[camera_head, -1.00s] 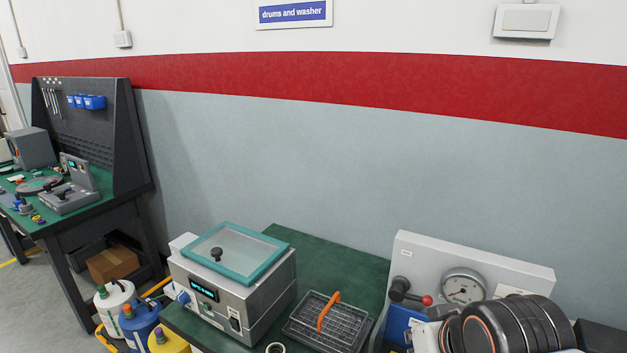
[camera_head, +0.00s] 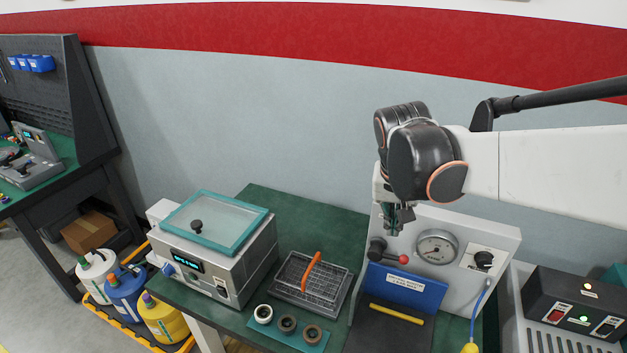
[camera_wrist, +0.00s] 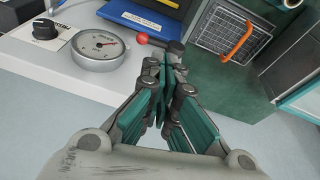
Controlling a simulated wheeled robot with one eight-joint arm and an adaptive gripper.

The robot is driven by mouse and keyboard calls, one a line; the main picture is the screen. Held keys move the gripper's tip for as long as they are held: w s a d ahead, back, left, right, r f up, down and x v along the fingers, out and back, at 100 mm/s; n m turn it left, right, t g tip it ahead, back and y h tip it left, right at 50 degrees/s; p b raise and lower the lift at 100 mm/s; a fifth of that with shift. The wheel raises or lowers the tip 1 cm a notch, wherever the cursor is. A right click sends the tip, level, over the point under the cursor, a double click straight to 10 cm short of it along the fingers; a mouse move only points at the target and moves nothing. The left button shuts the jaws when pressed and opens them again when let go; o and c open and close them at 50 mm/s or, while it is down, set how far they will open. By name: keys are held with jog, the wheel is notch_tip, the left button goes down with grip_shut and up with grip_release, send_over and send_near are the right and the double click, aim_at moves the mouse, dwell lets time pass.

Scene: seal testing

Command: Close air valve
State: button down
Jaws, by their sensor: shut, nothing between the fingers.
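The air valve appears to be the black lever with a red ball end (camera_head: 401,259) on the left part of a light grey panel (camera_head: 480,225). The lever points right in the head view. In the wrist view the red ball (camera_wrist: 143,38) and the black valve body (camera_wrist: 176,47) lie just beyond the fingertips. My gripper (camera_head: 398,226) is above the valve, fingers pointing down, shut and empty. Its teal fingers meet in the wrist view (camera_wrist: 168,72). I cannot tell whether the fingertips touch the valve.
A round gauge (camera_head: 436,247) and a black knob (camera_head: 484,259) are on the same panel. A blue case (camera_head: 402,289) stands below the valve. A wire basket with an orange handle (camera_head: 311,272) and a teal-lidded machine (camera_head: 214,223) are to the left.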

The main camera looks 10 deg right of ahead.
jog(key=shift+m+g+h, duration=0.3)
jog(key=shift+m+g, duration=0.3)
jog(key=shift+m, duration=0.1)
jog(key=w+d+f+b, duration=0.1)
jog(key=f, duration=0.3)
jog(key=w+d+f+b, duration=0.1)
jog(key=w+d+f, duration=0.1)
jog(key=f, duration=0.3)
jog(key=w+d+f, duration=0.1)
jog(key=w+f, duration=0.1)
jog(key=f, duration=0.3)
jog(key=shift+w+d+b, duration=0.2)
jog(key=shift+d+b, duration=0.15)
jog(key=shift+b, duration=0.05)
jog(key=shift+s+d+f+b, duration=0.15)
jog(key=shift+f+b, duration=0.2)
jog(key=shift+f, duration=0.1)
jog(key=shift+s+d+f+b, duration=0.1)
jog(key=shift+f+b, duration=0.25)
jog(key=shift+f, duration=0.05)
jog(key=shift+s, duration=0.1)
